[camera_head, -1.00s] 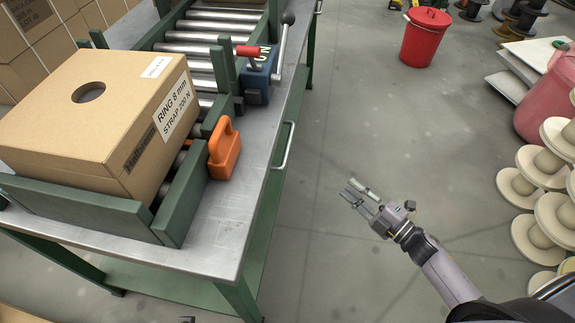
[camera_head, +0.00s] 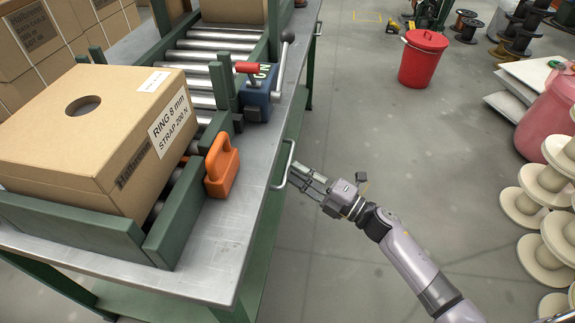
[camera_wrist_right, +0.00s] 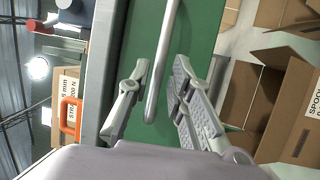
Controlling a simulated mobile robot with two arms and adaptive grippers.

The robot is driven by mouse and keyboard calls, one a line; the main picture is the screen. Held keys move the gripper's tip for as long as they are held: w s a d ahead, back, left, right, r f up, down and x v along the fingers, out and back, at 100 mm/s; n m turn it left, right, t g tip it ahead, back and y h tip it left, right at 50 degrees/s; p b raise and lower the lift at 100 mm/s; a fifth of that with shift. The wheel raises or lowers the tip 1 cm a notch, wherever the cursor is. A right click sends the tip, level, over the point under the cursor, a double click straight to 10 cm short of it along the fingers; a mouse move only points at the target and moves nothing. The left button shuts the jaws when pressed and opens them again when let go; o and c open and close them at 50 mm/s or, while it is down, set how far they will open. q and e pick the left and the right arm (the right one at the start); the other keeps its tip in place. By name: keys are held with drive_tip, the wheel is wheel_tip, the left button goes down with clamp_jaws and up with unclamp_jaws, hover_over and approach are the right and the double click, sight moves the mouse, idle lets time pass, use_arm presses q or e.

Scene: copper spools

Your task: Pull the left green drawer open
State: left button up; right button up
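The green drawer (camera_wrist_right: 205,45) sits under the steel bench top and looks closed. Its silver bar handle (camera_head: 284,165) sticks out from the bench's right side. My right gripper (camera_head: 302,176) is open, with its fingertips at the handle. In the right wrist view the handle (camera_wrist_right: 163,65) runs between the two open fingers (camera_wrist_right: 153,85), with gaps on both sides; whether a finger touches it I cannot tell. My left gripper is not in view.
On the bench (camera_head: 222,240) stand a cardboard box (camera_head: 60,150), an orange-handled tool (camera_head: 222,168) and a blue device (camera_head: 257,95) with a lever. A red bin (camera_head: 422,60) and cream spools (camera_head: 540,200) stand to the right. The floor between is clear.

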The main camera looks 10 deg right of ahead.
sight(288, 165)
drive_tip(key=shift+x, duration=1.85)
drive_tip(key=shift+c, duration=0.5)
clamp_jaws()
